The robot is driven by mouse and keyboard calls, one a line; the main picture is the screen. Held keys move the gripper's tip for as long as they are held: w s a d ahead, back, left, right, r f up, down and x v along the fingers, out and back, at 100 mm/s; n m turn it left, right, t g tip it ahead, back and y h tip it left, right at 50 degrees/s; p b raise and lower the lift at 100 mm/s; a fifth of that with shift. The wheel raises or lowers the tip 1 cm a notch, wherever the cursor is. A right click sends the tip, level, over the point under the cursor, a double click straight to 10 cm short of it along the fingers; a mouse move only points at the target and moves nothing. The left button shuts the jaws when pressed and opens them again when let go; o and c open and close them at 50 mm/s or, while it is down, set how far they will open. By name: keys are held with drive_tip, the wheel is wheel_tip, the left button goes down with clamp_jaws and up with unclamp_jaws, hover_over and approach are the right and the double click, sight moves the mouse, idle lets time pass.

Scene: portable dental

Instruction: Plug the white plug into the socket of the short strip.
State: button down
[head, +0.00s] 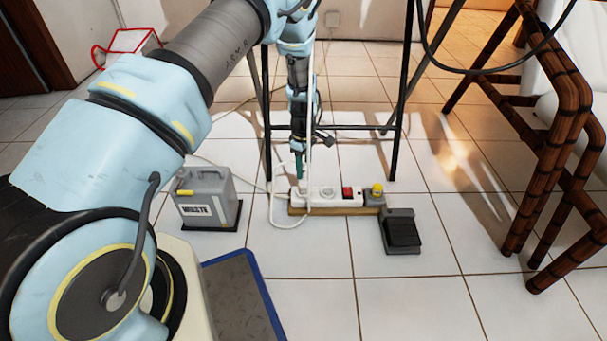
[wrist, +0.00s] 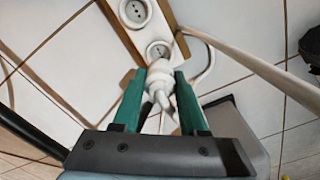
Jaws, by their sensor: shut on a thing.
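The short strip (head: 335,196) is white with a red switch and lies on a wooden board on the tiled floor. My gripper (head: 299,178) points down over its left end. In the wrist view, my gripper's green fingers (wrist: 162,88) are shut on the white plug (wrist: 159,72). The plug's front end is close to the nearer round socket (wrist: 157,49) and partly overlaps it in view. I cannot tell whether it touches. A second socket (wrist: 134,12) farther along the strip is empty. A white cable (wrist: 235,62) passes beside the plug toward the right.
A grey waste container (head: 212,205) stands left of the strip. A black pedal (head: 402,231) and a yellow-topped box (head: 377,190) are at its right. Black stand legs (head: 398,130) rise behind the strip. A brown chair frame (head: 560,180) stands at right.

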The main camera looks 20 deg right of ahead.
wheel_tip(320, 180, up, 2)
drive_tip(key=shift+r+p, duration=0.2)
drive_tip(key=shift+p, duration=0.1)
drive_tip(key=s+d+f+p, duration=0.2)
drive_tip(key=s+d+p, duration=0.1)
drive_tip(key=d, duration=0.4)
drive_tip(key=shift+s+d+f+b, duration=0.1)
drive_tip(key=shift+s+f+b, duration=0.05)
drive_tip(key=shift+f+b, duration=1.2)
drive_tip(key=shift+s+d+f+b, duration=0.1)
drive_tip(key=shift+f+b, duration=0.75)
drive_tip(key=shift+f, duration=0.9)
drive_tip(key=shift+f+b, duration=0.65)
drive_tip(key=shift+f, duration=0.25)
